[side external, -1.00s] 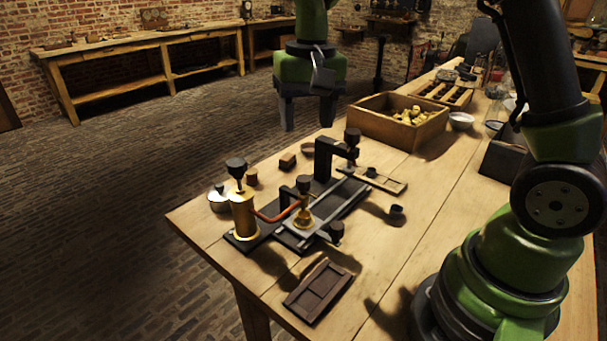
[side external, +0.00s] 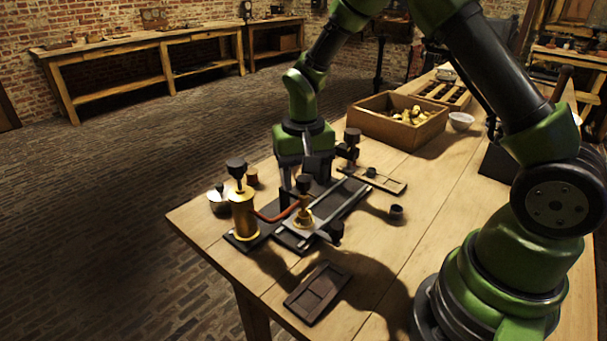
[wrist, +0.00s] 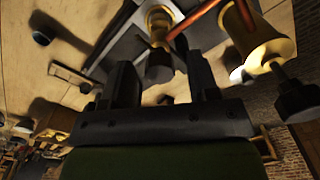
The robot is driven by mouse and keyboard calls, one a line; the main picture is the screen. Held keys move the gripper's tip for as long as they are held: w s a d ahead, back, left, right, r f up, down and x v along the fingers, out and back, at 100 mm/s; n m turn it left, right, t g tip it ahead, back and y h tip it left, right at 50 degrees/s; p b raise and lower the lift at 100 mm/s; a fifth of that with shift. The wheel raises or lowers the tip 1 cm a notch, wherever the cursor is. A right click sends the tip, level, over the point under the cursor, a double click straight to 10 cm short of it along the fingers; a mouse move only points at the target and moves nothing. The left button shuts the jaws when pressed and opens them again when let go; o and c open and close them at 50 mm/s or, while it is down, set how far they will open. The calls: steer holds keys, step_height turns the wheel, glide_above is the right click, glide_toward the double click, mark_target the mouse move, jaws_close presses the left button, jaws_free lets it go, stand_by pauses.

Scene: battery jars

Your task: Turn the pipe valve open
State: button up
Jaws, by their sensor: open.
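The pipe valve is a brass fitting (side external: 304,215) with a dark knob (side external: 304,182) on top, joined to a copper-red pipe (side external: 274,216) on a dark stand. My gripper (side external: 303,178) points down close above or behind the knob, with its fingers spread. In the wrist view, the dark knob (wrist: 159,68) lies in the gap between my open fingers (wrist: 159,62), apart from both as far as I can tell. How deep the knob sits between them is unclear. The brass fitting (wrist: 157,24) and the red pipe (wrist: 198,17) show beyond it.
A brass cylinder (side external: 242,214) with a black top stands left of the valve. A dark clamp post (side external: 352,145) stands behind right. A dark tray (side external: 317,292) lies in front, and a small dark cup (side external: 396,213) at right. A wooden box (side external: 371,120) is at the back.

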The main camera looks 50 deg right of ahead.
steer(key=c, duration=0.9)
steer(key=shift+c, duration=0.2)
steer(key=m, duration=0.4)
steer(key=shift+m, duration=0.4)
steer(key=m, duration=0.4)
steer(key=shift+r+m, duration=0.1)
steer(key=shift+m, duration=0.2)
steer(key=m, duration=0.4)
steer(key=shift+m, duration=2.2)
